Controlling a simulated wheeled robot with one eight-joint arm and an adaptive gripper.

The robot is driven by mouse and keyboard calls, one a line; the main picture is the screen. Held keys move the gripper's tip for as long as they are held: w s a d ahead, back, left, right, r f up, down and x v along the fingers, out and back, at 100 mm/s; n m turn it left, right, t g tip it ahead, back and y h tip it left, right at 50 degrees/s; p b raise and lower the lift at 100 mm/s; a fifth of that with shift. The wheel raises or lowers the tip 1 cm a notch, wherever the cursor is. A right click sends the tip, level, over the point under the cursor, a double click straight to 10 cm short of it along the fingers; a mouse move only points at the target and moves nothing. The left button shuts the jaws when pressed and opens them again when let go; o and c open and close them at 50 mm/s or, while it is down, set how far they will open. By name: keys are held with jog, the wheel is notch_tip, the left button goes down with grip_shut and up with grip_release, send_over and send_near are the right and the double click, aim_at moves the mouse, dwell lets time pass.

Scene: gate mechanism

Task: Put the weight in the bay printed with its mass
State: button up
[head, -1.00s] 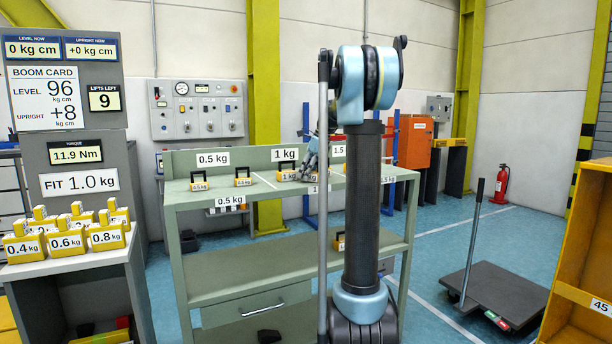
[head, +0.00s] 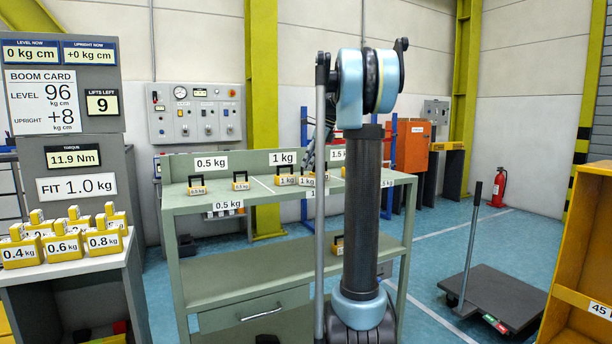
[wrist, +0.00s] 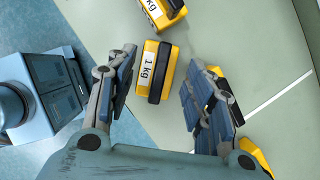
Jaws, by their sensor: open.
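In the wrist view, a yellow weight printed 1 kg (wrist: 147,68), with a black handle, lies ahead between the fingers of my gripper (wrist: 160,70). The gripper is open, with gaps on both sides of the weight. In the head view, two 1 kg weights (head: 284,180) (head: 308,180) stand on the bench top near the 1 kg sign (head: 282,158). I cannot tell which one is between the fingers. My gripper is mostly hidden behind my arm in the head view. The bench (head: 262,198) also bears a 0.5 kg sign (head: 210,163) and a partly hidden 1.5 kg sign (head: 338,155).
Two 0.5 kg weights (head: 197,188) (head: 241,183) stand on the bench's left part. Other weights lie close by in the wrist view (wrist: 165,14) (wrist: 256,155). Several yellow weights (head: 62,246) stand on the left stand, under a FIT 1.0 kg card (head: 77,187). A trolley (head: 495,297) stands right.

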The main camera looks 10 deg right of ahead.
jog(key=shift+v, duration=2.75)
jog(key=s+a+f+n+h, duration=0.2)
jog(key=s+f+n, duration=0.75)
jog(key=s, duration=0.65)
jog(key=s+a+f+n+h, duration=0.15)
jog(key=s+f+n, duration=0.55)
jog(key=s+f, duration=0.8)
jog(key=s+d+f+n, duration=0.1)
jog(key=s+f+n, duration=0.6)
jog(key=s+f, duration=0.5)
jog(key=shift+s+f+h, duration=0.1)
jog(key=shift+h, duration=0.15)
